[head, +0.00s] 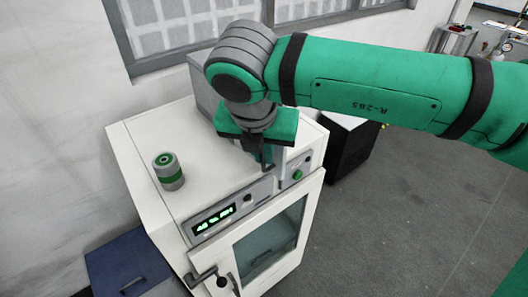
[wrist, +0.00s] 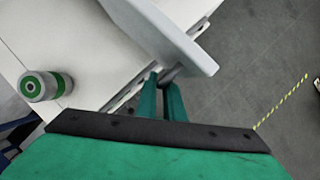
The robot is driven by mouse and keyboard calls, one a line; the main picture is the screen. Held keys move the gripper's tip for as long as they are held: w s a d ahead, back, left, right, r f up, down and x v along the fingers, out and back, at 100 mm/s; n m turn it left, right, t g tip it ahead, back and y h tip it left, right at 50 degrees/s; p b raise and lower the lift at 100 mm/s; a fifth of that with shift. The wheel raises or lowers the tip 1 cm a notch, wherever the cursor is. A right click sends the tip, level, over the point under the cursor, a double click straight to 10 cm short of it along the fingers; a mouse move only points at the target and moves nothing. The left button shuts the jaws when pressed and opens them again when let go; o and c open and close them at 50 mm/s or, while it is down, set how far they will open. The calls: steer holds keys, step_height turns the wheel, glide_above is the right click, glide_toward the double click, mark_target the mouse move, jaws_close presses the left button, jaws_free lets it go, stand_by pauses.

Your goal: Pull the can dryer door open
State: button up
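The can dryer (head: 150,135) is a white cabinet, and its pale top also shows in the wrist view (wrist: 110,80). Its front door (head: 232,262) has a dark window and looks shut against the body. A dark lever handle (head: 203,276) sits at the door's upper left corner. My gripper (head: 267,160) points down over the top front edge, near the control panel and well to the right of the lever. In the wrist view its green fingers (wrist: 163,80) are close together by a pale slab (wrist: 165,35). Their tips are partly hidden, so their opening is unclear.
A green-and-grey can (head: 168,170) stands on the dryer top, left of my gripper. A grey box (head: 203,85) is behind it. A blue case (head: 128,265) lies on the floor at left. A black cabinet (head: 350,150) stands behind right. Floor (head: 400,220) at right is clear.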

steer(key=o, duration=0.4)
steer(key=shift+w+a+r, duration=0.1)
steer(key=shift+w+a, duration=0.05)
steer(key=shift+w, duration=0.1)
steer(key=shift+s, duration=0.1)
steer(key=v, duration=0.7)
steer(key=shift+r, duration=0.2)
steer(key=shift+s, duration=0.15)
